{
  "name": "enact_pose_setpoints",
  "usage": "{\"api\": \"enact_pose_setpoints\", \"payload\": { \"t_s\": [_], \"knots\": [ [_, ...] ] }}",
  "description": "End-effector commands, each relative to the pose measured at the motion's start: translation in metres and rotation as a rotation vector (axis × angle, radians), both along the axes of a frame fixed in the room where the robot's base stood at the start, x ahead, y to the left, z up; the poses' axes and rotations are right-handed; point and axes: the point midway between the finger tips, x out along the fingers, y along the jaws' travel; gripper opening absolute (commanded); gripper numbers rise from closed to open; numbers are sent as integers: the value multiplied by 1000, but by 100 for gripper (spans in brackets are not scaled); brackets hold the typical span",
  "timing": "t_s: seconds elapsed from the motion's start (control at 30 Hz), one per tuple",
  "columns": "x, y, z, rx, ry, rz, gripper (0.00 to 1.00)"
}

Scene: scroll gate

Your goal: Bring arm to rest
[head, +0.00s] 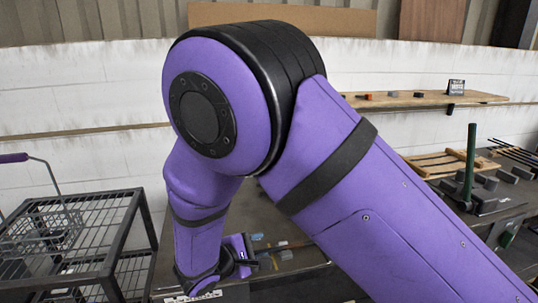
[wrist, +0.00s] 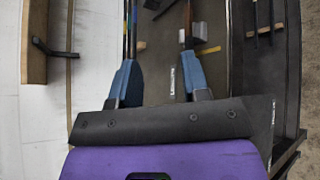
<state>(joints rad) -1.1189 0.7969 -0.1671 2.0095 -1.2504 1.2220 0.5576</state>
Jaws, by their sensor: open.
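My arm bends in a large purple elbow across the middle of the head view and hides much of the bench behind it. My gripper (head: 246,252) is low in the head view, over the dark bench (head: 290,260), small and partly hidden by my arm. In the wrist view my gripper (wrist: 157,62) shows two blue fingers set well apart. Nothing is held between them. A grey surface with a small white label lies beyond the gap. Whether the fingers touch anything cannot be told.
A black wire cart (head: 75,245) stands at the left. A wooden wall shelf (head: 425,98) holds small items. At the right, a green post (head: 470,155) and a wooden rack (head: 447,165) stand on the bench. Small pale blocks (wrist: 196,36) lie beyond my fingers.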

Motion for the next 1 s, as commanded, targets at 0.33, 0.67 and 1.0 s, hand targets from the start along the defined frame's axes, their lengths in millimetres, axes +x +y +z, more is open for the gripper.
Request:
{"api": "enact_pose_setpoints", "payload": {
  "t_s": [0.33, 0.67, 1.0],
  "knots": [
    [8, -107, 98, 265, 84, -350, 43],
    [-20, -198, 170, 553, 126, -612, 43],
    [-74, -271, 228, 881, 112, -804, 43]
  ]
}}
